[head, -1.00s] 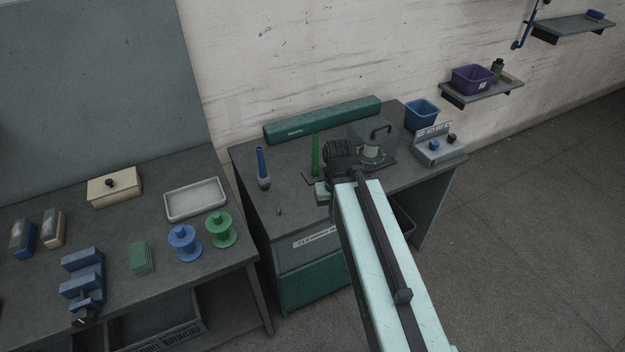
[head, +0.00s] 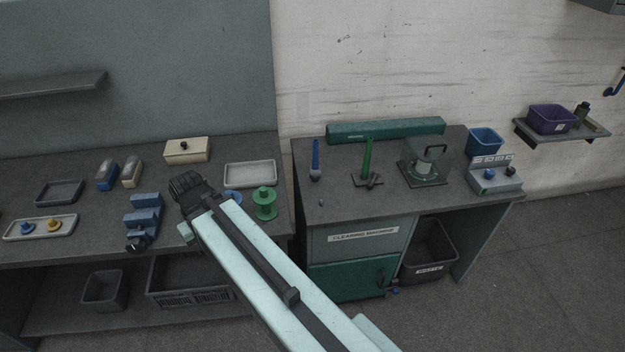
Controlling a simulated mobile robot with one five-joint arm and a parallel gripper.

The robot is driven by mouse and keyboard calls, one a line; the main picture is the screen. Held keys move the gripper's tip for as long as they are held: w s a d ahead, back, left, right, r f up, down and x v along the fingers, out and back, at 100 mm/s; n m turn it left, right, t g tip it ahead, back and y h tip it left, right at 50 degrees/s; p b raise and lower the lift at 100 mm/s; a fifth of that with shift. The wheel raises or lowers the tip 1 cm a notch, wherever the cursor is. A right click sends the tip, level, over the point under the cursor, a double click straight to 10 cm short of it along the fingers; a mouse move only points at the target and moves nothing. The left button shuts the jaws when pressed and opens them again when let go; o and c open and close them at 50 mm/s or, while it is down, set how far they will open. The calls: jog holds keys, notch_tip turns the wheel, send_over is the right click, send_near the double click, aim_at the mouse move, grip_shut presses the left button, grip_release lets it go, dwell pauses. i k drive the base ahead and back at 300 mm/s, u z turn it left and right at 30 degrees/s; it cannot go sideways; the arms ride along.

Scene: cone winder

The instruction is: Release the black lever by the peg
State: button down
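The green peg (head: 367,158) stands upright on a dark base plate on the right-hand bench, the one with the clearing machine label. A small black lever (head: 375,180) sits at the foot of the peg, on its right side. It is small, so its exact setting is hard to tell. My gripper end (head: 188,192) is over the left bench, well to the left of the peg and lever and apart from them. Its fingers face away and are hidden behind my wrist, so I cannot see whether they are open.
Right of the peg is a clear-sided box with a black handle (head: 424,162). A blue peg (head: 315,160) stands to its left, a long green case (head: 386,130) behind. On the left bench, a green spool (head: 264,204) and a blue clamp (head: 143,220) flank my gripper.

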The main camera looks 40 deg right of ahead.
aim_at(376, 173)
jog(key=u, duration=1.55)
jog(key=k, duration=1.3)
jog(key=z, duration=0.95)
jog(key=i, duration=0.85)
jog(key=z, duration=0.05)
